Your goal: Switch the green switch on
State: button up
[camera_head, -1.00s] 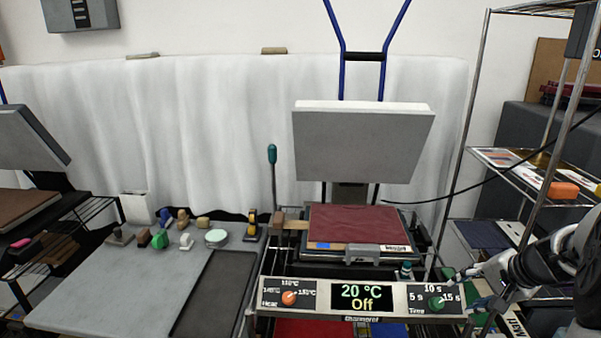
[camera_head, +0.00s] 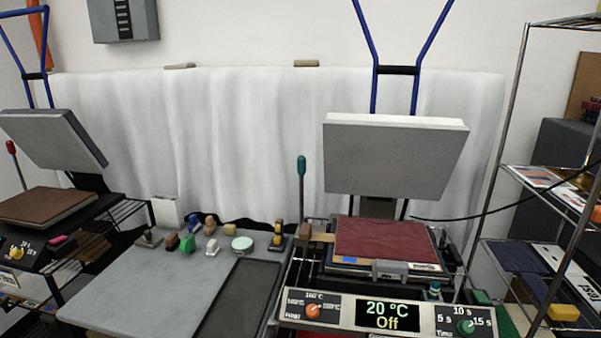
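The heat press on the right has a front panel with a display (camera_head: 387,315) that reads "20 °C" and "Off". A green knob (camera_head: 465,327) marked Time sits at the panel's right, with 5 s, 10 s and 15 s around it. A small teal-topped part (camera_head: 434,290) stands just above the panel; I cannot tell what it is. A teal-green handle (camera_head: 301,167) tops an upright lever. An orange-red Heat knob (camera_head: 313,311) is at the panel's left. My gripper is not in view.
The press's upper plate (camera_head: 394,157) is raised above a dark red pad (camera_head: 383,239). A grey table (camera_head: 130,300) to the left holds several small tools. A second press (camera_head: 45,200) stands at far left. A wire shelf rack (camera_head: 515,120) stands at right.

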aim_at(481, 299)
jog(key=i+l+z, duration=0.25)
jog(key=i+l, duration=0.2)
jog(key=i+l+z, duration=0.25)
jog(key=i, duration=0.3)
jog(key=l, duration=0.1)
